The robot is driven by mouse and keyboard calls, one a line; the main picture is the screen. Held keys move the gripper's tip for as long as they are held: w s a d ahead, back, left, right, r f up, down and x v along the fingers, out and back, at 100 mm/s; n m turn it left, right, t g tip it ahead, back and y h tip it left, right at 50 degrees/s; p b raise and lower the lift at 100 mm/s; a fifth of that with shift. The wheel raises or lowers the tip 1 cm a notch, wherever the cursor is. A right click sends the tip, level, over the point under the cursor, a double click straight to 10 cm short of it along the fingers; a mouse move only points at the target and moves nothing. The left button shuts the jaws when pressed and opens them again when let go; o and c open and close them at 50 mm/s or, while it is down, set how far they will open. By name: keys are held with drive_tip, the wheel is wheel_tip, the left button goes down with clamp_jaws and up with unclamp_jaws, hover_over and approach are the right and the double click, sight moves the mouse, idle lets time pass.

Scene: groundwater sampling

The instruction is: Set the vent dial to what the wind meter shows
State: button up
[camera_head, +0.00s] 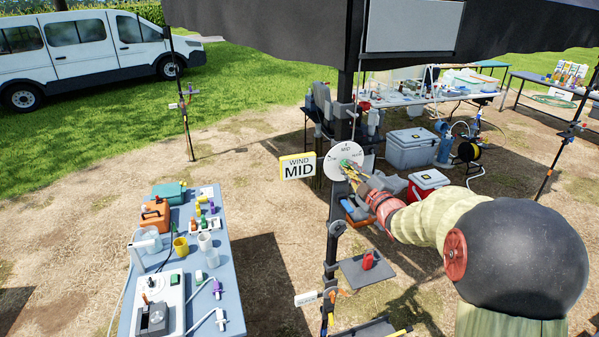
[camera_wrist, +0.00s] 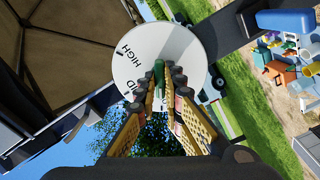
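The wind meter is a yellow-edged sign (camera_head: 298,168) reading "WIND MID", left of the post in the head view. The vent dial is a white round plate (camera_head: 341,154) on the dark post, with MID at its top. In the wrist view the dial (camera_wrist: 190,45) shows HIGH and a partly hidden MID. A green knob (camera_wrist: 159,70) stands at its middle. My gripper (camera_wrist: 167,69) reaches the dial face with its fingertips close on either side of the knob, seemingly closed on it. The fingers cover part of the knob, and I cannot tell which mark it points at.
The dark post (camera_head: 341,205) carries small shelves (camera_head: 365,272) below the dial. A blue-grey table (camera_head: 220,262) with bottles and instruments stands at the left. A cool box (camera_head: 411,150) and a red cooler (camera_head: 428,186) sit behind my arm. Bare ground lies between table and post.

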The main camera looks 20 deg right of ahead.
clamp_jaws()
drive_tip(key=m+p, duration=0.2)
drive_tip(key=m, duration=0.3)
drive_tip(key=m+p, duration=0.2)
drive_tip(key=m, duration=0.2)
drive_tip(key=m+p, duration=0.1)
drive_tip(key=m, duration=0.2)
drive_tip(key=shift+f, duration=0.1)
drive_tip(key=o, duration=0.6)
unclamp_jaws()
drive_tip(key=shift+c, duration=0.2)
drive_tip(key=shift+o, duration=0.7)
drive_tip(key=shift+s, duration=0.1)
